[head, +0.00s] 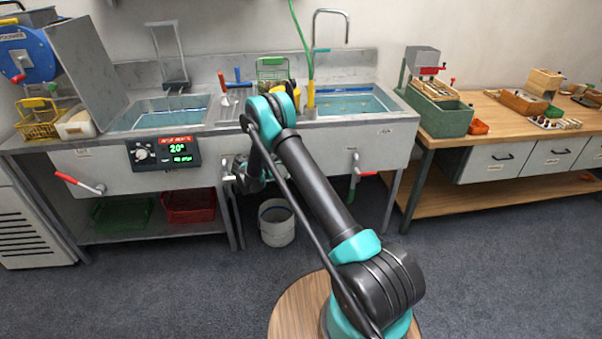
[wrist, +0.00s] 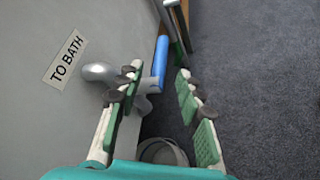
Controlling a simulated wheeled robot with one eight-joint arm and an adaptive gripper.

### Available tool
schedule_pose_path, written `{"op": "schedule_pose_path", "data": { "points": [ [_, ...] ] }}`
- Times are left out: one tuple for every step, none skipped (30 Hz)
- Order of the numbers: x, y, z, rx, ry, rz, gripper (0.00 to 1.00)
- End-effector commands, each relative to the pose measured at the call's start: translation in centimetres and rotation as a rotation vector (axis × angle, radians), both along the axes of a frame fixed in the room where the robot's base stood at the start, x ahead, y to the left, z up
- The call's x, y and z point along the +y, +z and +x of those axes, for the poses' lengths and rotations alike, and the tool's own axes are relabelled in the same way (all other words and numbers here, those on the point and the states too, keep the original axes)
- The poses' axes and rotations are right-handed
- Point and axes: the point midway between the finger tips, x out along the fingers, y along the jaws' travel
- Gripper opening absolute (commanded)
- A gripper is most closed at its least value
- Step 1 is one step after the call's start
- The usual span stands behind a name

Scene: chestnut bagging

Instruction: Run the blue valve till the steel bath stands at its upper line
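In the wrist view a blue valve handle (wrist: 160,57) projects from a grey fitting on the bench front, near a "TO BATH" label (wrist: 65,58). My gripper (wrist: 159,74) is open, its green-padded fingers on either side of the handle's line; contact cannot be told. In the head view my gripper (head: 246,172) is low at the bench front, partly hidden by my arm. Two steel basins hold bluish water: the left one (head: 160,113) and the right one (head: 352,101). An upper line cannot be made out in either.
A control panel (head: 163,152) reads 20°. A red-handled drain lever (head: 80,183) is at the left front, another tap (head: 357,172) at the right. A white bucket (head: 277,223) stands on the floor below my gripper. A wooden workbench (head: 500,115) is at right.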

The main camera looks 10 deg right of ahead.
Motion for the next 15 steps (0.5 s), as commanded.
{"op": "schedule_pose_path", "data": {
  "points": [
    [1.1,0.5,-0.3,0.0,0.003,0.0,0.37],
    [1.6,0.7,-0.5,0.0,0.003,0.0,0.37],
    [2.3,1.0,-0.7,0.0,0.003,0.0,0.37],
    [2.7,1.3,-0.8,0.0,0.003,0.0,0.37],
    [3.2,1.5,-1.0,0.0,0.003,0.0,0.37],
    [3.8,1.7,-1.2,0.0,0.003,0.0,0.37],
    [4.1,1.8,-1.3,0.0,0.002,0.0,0.37],
    [4.4,2.0,-1.4,0.0,0.002,0.0,0.37],
    [4.8,2.2,-1.5,0.0,0.002,0.0,0.37],
    [5.0,2.3,-1.6,0.0,0.002,0.0,0.37],
    [5.3,2.4,-1.6,0.0,0.001,0.0,0.37],
    [5.5,2.5,-1.7,0.0,0.001,0.0,0.37],
    [5.6,2.6,-1.8,0.0,0.001,0.0,0.37],
    [5.7,2.6,-1.8,0.0,0.001,0.001,0.37],
    [5.8,2.6,-1.8,0.0,0.001,0.001,0.37]
  ]
}}
